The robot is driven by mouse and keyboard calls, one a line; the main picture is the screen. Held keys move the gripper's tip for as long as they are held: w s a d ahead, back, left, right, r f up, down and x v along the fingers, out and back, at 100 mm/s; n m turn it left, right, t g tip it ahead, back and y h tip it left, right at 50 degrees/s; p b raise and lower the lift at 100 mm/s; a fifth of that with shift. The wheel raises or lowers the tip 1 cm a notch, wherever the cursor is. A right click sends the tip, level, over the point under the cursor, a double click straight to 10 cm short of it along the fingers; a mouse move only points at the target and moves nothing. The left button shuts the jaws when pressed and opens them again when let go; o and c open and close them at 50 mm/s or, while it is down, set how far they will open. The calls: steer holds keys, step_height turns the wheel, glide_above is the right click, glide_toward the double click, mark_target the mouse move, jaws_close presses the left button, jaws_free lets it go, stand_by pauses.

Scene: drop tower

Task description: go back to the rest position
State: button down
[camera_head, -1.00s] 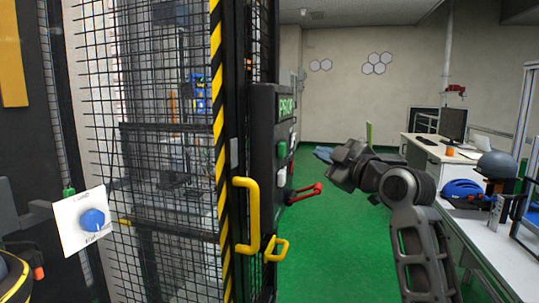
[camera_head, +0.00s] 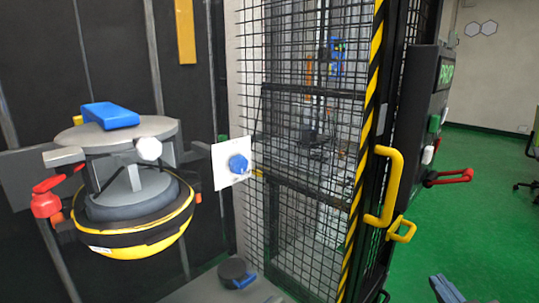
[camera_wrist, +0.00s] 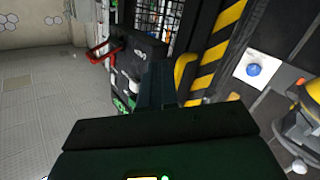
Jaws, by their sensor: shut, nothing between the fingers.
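My gripper (camera_head: 447,290) shows at the bottom right of the head view as blue-grey fingertips, in front of the green floor. In the wrist view my gripper's fingers (camera_wrist: 158,86) are together, with nothing between them. They point toward the dark control box (camera_wrist: 137,65) and the cage's striped post. The control box (camera_head: 425,110), with a green display, buttons and a red lever (camera_head: 448,177), stands right of the cage in the head view. I see no contact between the fingers and these things. Most of my arm is out of the head view.
The mesh cage (camera_head: 300,130) has a yellow door handle (camera_head: 384,187) and a smaller yellow latch (camera_head: 402,230). A round yellow-and-black unit (camera_head: 135,235) hangs at left, beside a white plate with a blue knob (camera_head: 238,164). Green floor (camera_head: 470,225) is open at right.

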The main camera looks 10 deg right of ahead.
steer(key=s+a+f+m+g, duration=0.1)
steer(key=s+a+f, duration=0.25)
steer(key=s, duration=0.45)
steer(key=s+a+f+m, duration=0.1)
steer(key=s+a+f, duration=0.25)
steer(key=s, duration=0.35)
steer(key=s+a+r+y, duration=0.1)
steer(key=s+a, duration=0.1)
steer(key=s, duration=0.6)
steer(key=s+a+r+g+y, duration=0.1)
steer(key=s+a+r+y, duration=0.1)
steer(key=s, duration=0.7)
steer(key=shift+s+a, duration=0.2)
steer(key=shift+a, duration=0.2)
steer(key=c, duration=1.8)
jaws_free()
steer(key=shift+f, duration=0.1)
